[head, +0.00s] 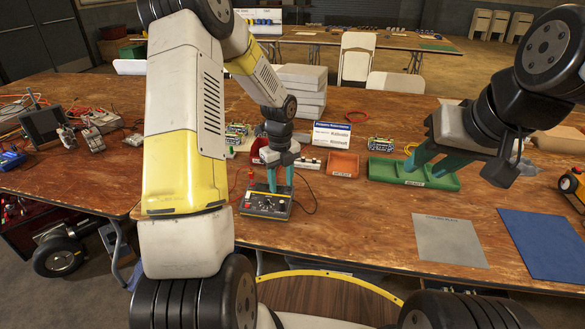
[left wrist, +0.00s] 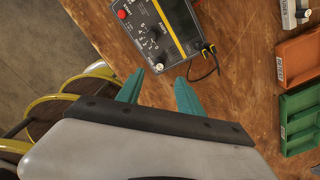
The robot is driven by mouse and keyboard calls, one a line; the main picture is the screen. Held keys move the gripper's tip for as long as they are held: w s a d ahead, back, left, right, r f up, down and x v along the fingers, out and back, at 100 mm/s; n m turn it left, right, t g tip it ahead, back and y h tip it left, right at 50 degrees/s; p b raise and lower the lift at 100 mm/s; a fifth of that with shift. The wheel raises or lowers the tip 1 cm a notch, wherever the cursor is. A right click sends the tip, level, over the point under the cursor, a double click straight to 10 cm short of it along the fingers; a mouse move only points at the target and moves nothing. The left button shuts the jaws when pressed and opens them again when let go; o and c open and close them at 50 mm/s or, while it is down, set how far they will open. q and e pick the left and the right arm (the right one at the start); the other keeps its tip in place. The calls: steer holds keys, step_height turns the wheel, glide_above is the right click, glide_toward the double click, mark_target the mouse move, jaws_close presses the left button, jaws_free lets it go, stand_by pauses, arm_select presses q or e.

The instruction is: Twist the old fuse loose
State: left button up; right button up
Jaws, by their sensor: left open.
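I cannot pick out the old fuse for certain in either view. A black and yellow tester box (head: 266,203) with a dial and a red-topped post lies on the table; it also shows in the left wrist view (left wrist: 155,32). My left gripper (head: 280,188) is open, its teal fingers pointing down at the box in the head view. In the left wrist view its fingers (left wrist: 158,92) are apart, with nothing between them. My right gripper (head: 430,165) has its green fingers apart over the green tray (head: 385,170). A small white row of parts (head: 308,163) sits behind the box.
An orange tray (head: 343,164) stands between the white parts and the green tray. A white sign (head: 331,136) and grey boxes (head: 302,90) stand behind. A grey mat (head: 450,241) and a blue mat (head: 545,245) lie at right. The table's front middle is clear.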

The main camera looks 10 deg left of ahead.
mark_target(282, 202)
arm_select(q)
step_height(282, 202, down, 7)
steer(key=shift+f, duration=0.2)
steer(key=shift+c, duration=0.4)
jaws_close()
steer(key=shift+n, duration=1.1)
